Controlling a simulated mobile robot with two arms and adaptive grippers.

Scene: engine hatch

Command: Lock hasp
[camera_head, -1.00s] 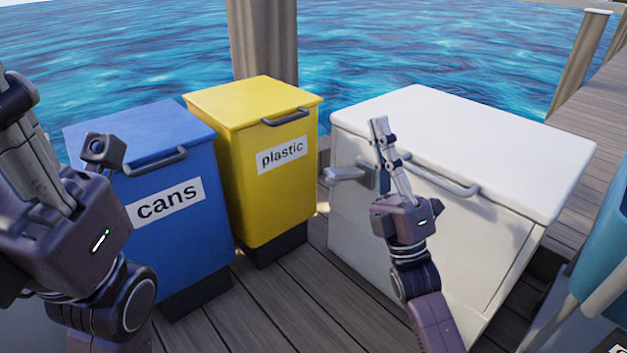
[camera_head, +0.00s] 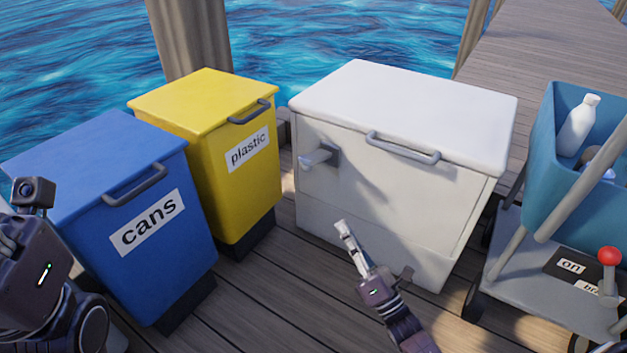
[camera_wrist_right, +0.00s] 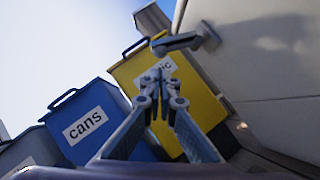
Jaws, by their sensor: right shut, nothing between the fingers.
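A white chest (camera_head: 400,115) with a closed lid and a grey front handle stands on the dock. A grey lever-like fitting (camera_head: 318,158), which may be the hasp, sticks out from its upper left front. It also shows at the top of the right wrist view (camera_wrist_right: 185,42). My right gripper (camera_head: 342,226) is shut and empty, in front of the chest and lower than the fitting, apart from it. The right wrist view shows its fingertips together (camera_wrist_right: 157,76). My left gripper's wrist (camera_head: 40,250) shows at the left edge; its fingers are out of view.
A yellow plastic bin (camera_head: 230,160) and a blue cans bin (camera_head: 150,225) stand left of the chest. A cart (camera_head: 530,255) with a blue tub (camera_head: 590,190), a white bottle (camera_head: 579,125) and a red-knobbed lever (camera_head: 608,258) stands at right. Wooden planks between are clear.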

